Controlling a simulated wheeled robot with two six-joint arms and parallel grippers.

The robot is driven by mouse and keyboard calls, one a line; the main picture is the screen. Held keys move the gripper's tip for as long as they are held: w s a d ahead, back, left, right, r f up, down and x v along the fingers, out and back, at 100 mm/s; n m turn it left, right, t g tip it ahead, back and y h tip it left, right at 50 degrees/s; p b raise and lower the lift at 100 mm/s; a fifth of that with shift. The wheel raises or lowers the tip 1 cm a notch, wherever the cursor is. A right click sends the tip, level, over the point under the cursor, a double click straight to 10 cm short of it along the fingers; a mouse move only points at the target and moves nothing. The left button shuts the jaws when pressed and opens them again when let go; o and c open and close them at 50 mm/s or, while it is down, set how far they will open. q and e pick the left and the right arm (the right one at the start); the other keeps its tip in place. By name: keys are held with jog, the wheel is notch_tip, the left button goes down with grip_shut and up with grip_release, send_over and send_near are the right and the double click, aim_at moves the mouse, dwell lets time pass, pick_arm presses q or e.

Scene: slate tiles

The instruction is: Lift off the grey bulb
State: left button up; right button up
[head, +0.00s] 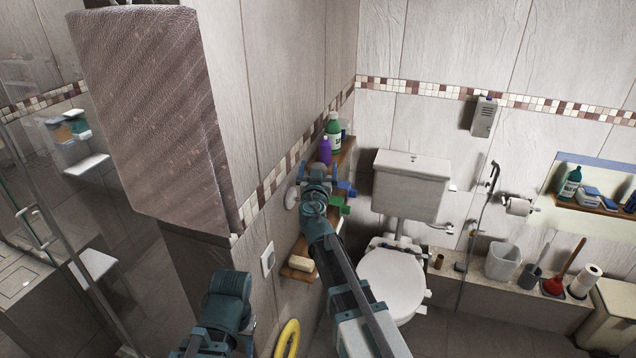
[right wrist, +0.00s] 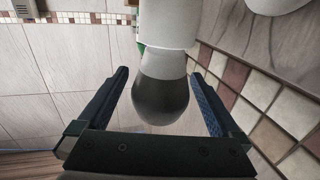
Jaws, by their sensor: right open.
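The grey bulb (right wrist: 160,98) shows in the right wrist view. It is dark, rounded and wider at the near end, and its lighter neck meets a white cylindrical part (right wrist: 166,25) above. My right gripper (right wrist: 160,76) is open, with one finger on each side of the bulb and a visible gap on both sides. In the head view my right gripper (head: 317,172) is beside the tiled wall, and I cannot make out the bulb there. My left gripper is not seen; only part of that arm shows.
A wall shelf (head: 345,150) with a purple bottle (head: 325,151) and a green bottle (head: 333,132) is close behind my right gripper. The mosaic-banded wall is close on its left. A toilet (head: 392,280) stands to the right.

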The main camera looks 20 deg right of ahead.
jog(key=shift+w+d, duration=0.1)
jog(key=shift+w, duration=0.3)
jog(key=shift+s, duration=0.1)
jog(key=c, duration=1.1)
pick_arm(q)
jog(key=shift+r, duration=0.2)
pick_arm(e)
jog(key=shift+r, duration=0.15)
jog(key=shift+c, duration=0.2)
